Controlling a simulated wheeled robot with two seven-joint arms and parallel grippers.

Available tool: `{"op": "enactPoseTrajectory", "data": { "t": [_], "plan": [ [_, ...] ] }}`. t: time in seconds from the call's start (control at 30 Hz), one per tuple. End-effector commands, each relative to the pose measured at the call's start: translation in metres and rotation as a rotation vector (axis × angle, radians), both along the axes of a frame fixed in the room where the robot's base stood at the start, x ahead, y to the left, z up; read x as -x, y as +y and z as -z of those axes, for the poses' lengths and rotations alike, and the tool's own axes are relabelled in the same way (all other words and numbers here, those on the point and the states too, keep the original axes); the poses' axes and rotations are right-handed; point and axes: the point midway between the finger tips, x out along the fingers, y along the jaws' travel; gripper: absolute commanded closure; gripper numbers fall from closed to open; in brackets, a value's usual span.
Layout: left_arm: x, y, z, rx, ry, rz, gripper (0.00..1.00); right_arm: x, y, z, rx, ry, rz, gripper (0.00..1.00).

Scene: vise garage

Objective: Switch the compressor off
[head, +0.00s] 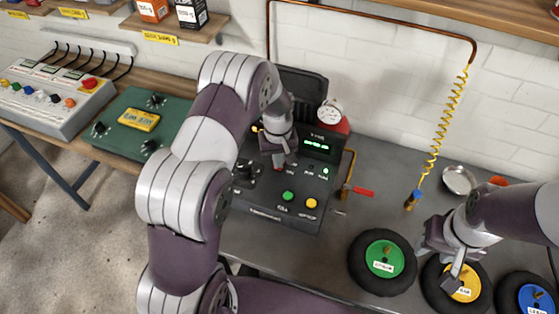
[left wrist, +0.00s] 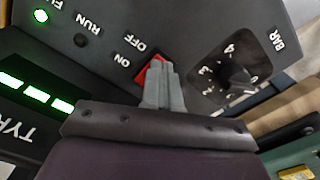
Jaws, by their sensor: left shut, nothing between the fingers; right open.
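The compressor (head: 262,213) is a dark console on the grey bench, with a lit green display (head: 317,146) and a green and a yellow button. My left gripper (head: 278,161) is over its panel. In the left wrist view, my shut, empty fingers (left wrist: 159,70) are at the red switch (left wrist: 150,72) beside the ON and OFF labels, hiding part of it. I cannot tell whether they touch it or which way it is set. The FULL lamp (left wrist: 41,15) is lit green; the RUN lamp (left wrist: 80,40) is dark. My right gripper (head: 439,264) is open above the yellow-hubbed wheel.
Wheels with green (head: 384,258), yellow (head: 463,282) and blue (head: 537,299) hubs lie at the front right. A dial marked BAR (left wrist: 236,76) is beside the switch. A red-handled valve (head: 357,190) and a yellow coiled hose (head: 446,120) stand right of the compressor. A green box (head: 125,125) is at left.

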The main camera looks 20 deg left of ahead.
Motion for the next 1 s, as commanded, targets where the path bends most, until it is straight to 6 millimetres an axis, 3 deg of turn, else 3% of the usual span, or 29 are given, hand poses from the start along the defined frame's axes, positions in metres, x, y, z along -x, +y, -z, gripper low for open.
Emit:
{"op": "enactPoseTrajectory", "data": {
  "t": [0.63,1.0],
  "plan": [
    [0.001,0.000,-0.068,0.000,0.004,0.000,1.00,0.000,0.000,-0.056,0.000,0.000,0.000,0.57],
    [0.001,0.000,-0.068,0.000,0.004,0.000,1.00,0.000,0.000,-0.055,0.000,0.000,0.000,0.57]
  ]
}}
